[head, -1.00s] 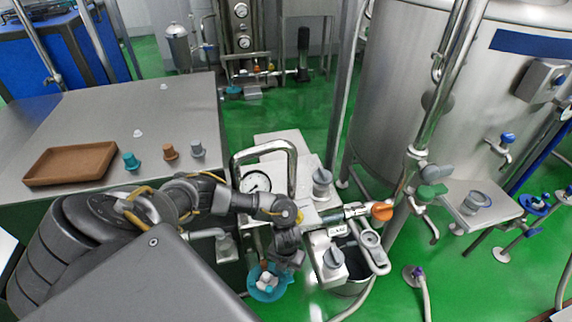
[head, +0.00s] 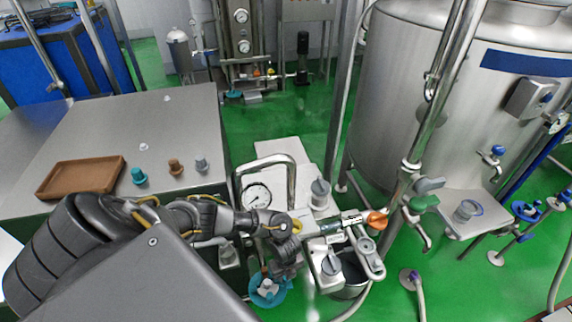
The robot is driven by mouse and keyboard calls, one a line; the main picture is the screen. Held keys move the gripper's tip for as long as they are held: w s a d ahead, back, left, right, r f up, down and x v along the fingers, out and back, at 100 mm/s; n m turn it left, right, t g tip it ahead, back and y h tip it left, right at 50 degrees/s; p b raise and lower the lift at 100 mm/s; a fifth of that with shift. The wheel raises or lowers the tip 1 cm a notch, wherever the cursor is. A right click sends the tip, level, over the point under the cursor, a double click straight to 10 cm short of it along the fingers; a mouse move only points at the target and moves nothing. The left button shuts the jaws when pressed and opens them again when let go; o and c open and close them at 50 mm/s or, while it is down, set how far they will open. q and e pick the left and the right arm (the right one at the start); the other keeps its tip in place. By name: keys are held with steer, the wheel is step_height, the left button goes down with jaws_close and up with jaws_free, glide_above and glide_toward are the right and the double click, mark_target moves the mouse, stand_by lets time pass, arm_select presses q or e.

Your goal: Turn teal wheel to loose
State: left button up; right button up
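The teal wheel (head: 268,291) is low in the middle of the head view, with a pale hub at its centre. Its upper edge is partly covered by my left gripper. My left gripper (head: 286,268) hangs just above and to the right of the wheel. Its fingers are dark and small here, so I cannot tell whether they are open or shut, or whether they touch the wheel. My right gripper is not in view.
A steel tank (head: 420,110) stands right. A brown tray (head: 80,180) and a teal knob (head: 139,175) sit on the left table.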

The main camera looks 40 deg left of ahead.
arm_select(q)
steer(key=shift+n, duration=0.6)
steer(key=o, duration=1)
steer(key=shift+r, duration=0.1)
step_height(320, 180, up, 11)
steer(key=shift+f+p, duration=0.2)
steer(key=shift+p, duration=0.45)
